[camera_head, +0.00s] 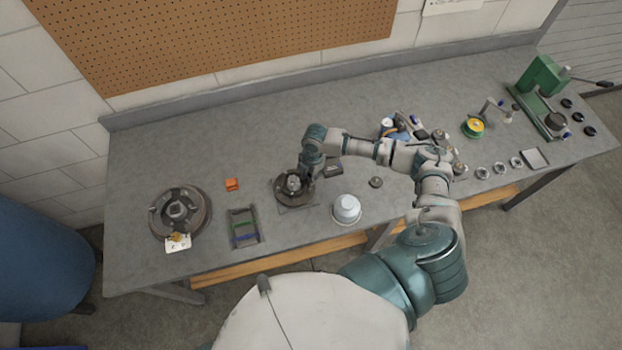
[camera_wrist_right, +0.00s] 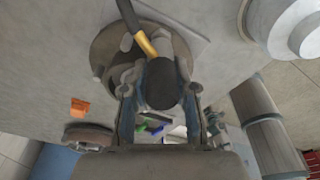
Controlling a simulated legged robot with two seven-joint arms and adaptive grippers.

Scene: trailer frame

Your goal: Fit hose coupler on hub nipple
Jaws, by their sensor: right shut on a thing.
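The hub is a dark round part (camera_head: 283,199) on a flat plate at the middle of the bench. It also shows at the top of the right wrist view (camera_wrist_right: 104,50). My right gripper (camera_head: 298,183) is down over it. In the wrist view its fingers (camera_wrist_right: 160,103) are shut on a dark cylindrical piece (camera_wrist_right: 160,86), which looks like the hose coupler. A brass-coloured part with a black end (camera_wrist_right: 146,43) lies just beyond this piece, over the hub. I cannot tell whether the coupler touches the nipple, which is hidden. My left gripper is out of view.
A larger dark drum (camera_head: 160,222) with a white tag stands at the left. An orange block (camera_head: 232,184), a shallow tray (camera_head: 260,238) and a white domed container (camera_head: 346,209) stand around the hub. A green press (camera_head: 541,77) is far right. The bench's back left is clear.

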